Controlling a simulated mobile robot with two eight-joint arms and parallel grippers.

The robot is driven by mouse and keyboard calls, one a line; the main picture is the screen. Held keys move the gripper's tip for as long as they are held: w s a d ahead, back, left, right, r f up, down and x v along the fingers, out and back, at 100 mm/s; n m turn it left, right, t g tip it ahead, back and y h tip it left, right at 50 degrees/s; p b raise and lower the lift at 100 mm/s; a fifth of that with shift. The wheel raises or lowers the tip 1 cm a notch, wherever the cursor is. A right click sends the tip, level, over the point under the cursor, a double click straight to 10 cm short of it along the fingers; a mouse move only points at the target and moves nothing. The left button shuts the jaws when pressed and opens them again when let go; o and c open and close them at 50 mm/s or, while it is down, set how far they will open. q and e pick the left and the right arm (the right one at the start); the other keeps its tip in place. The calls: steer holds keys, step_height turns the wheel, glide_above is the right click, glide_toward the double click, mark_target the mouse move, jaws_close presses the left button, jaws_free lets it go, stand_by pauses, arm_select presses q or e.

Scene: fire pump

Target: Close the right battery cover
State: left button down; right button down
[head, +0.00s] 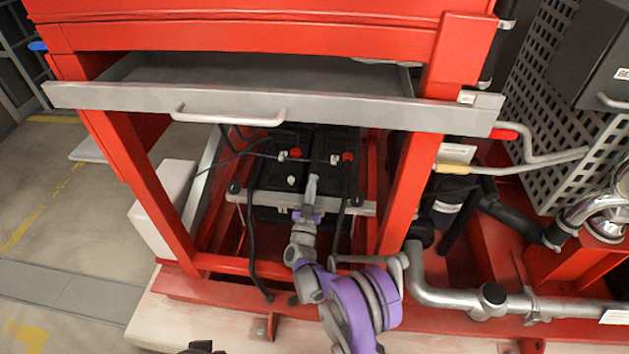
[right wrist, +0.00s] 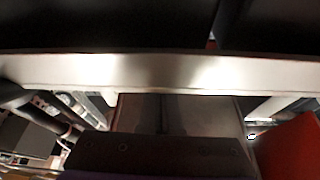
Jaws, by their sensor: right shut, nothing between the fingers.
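Two black batteries (head: 275,178) stand side by side inside the red frame. A red terminal piece shows on top of the left battery (head: 295,153) and another on the right one (head: 347,157). I cannot tell which part is the right cover or how far it is open. My right gripper (head: 313,182) is shut and empty. It reaches up from below, over the metal clamp bar at the batteries' front, near the middle between the batteries. In the right wrist view, the bright metal bar (right wrist: 160,72) crosses in front of the gripper fingers (right wrist: 170,112).
A grey metal drawer (head: 330,108) with a handle hangs above the batteries. Red posts (head: 405,190) stand on both sides of the opening. Loose black cables (head: 250,230) hang in front. Silver pipes (head: 450,297) run at the lower right.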

steer(key=shift+a+f+n+y, duration=0.15)
steer(key=shift+f+n+y, duration=0.2)
steer(key=shift+n, duration=0.35)
steer(key=shift+a+f+n+y, duration=0.1)
steer(key=shift+f+n+y, duration=0.2)
steer(key=shift+n, duration=0.4)
